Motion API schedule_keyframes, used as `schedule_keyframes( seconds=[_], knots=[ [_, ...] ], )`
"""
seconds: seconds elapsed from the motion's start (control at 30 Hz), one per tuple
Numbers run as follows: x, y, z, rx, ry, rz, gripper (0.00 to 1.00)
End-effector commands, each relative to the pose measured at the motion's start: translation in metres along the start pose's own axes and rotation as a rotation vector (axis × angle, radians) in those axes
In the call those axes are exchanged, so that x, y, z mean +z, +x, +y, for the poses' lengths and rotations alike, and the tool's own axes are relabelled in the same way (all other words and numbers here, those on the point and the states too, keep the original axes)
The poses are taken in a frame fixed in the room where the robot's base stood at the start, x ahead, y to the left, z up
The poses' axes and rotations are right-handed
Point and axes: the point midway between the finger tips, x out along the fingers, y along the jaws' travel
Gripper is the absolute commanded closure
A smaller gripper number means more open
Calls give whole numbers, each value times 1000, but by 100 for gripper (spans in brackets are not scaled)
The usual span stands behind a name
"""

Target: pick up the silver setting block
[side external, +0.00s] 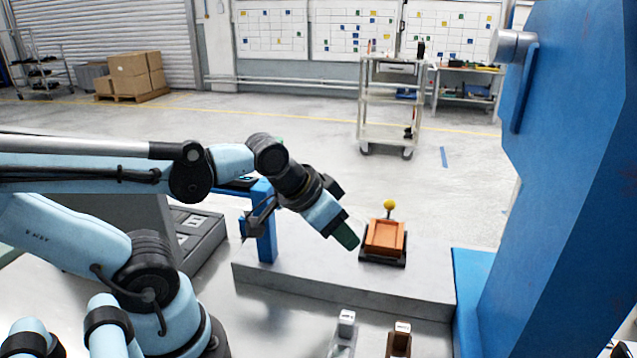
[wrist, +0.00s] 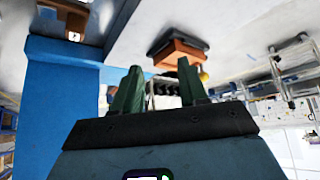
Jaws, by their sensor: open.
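The silver setting block (side external: 343,330) stands at the bottom edge of the side view, on the metal surface in front of the raised grey slab. Its lower part is cut off by the frame. A brown block with a pale top (side external: 399,341) stands just right of it, and a similar brown block shows at the top left of the wrist view (wrist: 70,14). My gripper (side external: 346,236) is above the slab, behind and apart from the silver block. Its green fingers (wrist: 160,88) are spread, with nothing seen held between them. I cannot make out the silver block in the wrist view.
An orange box with a yellow knob (side external: 384,238) sits on a black base on the grey slab (side external: 330,285), right of my gripper. A blue post (side external: 264,235) stands left. A large blue machine frame (side external: 570,190) rises at the right. A trolley (side external: 392,105) stands far behind.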

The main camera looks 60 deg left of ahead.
Motion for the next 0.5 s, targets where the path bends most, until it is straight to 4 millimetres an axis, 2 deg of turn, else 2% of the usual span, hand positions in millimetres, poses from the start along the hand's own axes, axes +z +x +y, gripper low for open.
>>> schedule_keyframes(
  seconds=[0.07, 0.17, 0.5],
  knots=[
    [0, 0, 0, 0, 0, 0, 57],
    [0, 0, 0, 0, 0, 0, 45],
    [1, 0, 4, 7, -24, -19, 45]
  ],
)
